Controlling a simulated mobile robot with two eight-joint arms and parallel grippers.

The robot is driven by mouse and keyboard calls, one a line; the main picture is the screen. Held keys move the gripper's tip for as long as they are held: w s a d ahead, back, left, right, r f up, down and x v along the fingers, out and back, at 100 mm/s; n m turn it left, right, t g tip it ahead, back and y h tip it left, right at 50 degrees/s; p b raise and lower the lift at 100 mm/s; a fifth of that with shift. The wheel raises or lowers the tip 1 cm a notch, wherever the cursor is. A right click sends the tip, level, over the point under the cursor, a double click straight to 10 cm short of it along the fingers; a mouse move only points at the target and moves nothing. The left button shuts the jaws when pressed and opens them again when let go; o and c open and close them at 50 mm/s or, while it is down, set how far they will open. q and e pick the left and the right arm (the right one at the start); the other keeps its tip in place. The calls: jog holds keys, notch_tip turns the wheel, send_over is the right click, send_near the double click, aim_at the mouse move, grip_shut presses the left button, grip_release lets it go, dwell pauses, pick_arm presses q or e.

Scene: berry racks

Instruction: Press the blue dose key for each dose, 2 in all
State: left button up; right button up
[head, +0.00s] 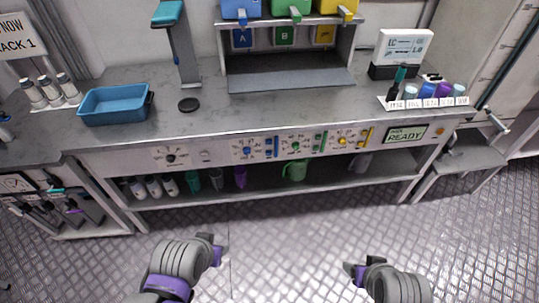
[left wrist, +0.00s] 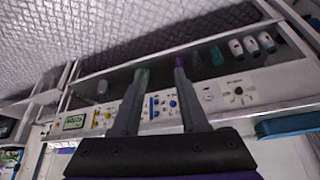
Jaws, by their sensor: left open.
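The front panel (head: 300,143) of the bench carries blue, green and yellow groups of controls. The blue key (head: 247,151) is a small round button on the left of these groups, with a blue bar (head: 270,147) beside it. A green display (head: 407,134) on the right reads READY. My left gripper (head: 223,252) is in front of and below the panel, apart from it. In the left wrist view its two fingers (left wrist: 158,98) are spread and empty, with blue controls (left wrist: 154,107) showing between them. My right gripper (head: 350,270) is low on the right; its jaws are unclear.
Blue, green and yellow dispensers (head: 288,10) stand above a grey bay. A blue tray (head: 115,104) and a stand (head: 188,75) are on the left. A shelf (head: 330,180) below the panel holds bottles and cups. The floor before the bench is clear.

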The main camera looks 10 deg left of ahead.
pick_arm(q)
grip_shut()
dwell(1.5)
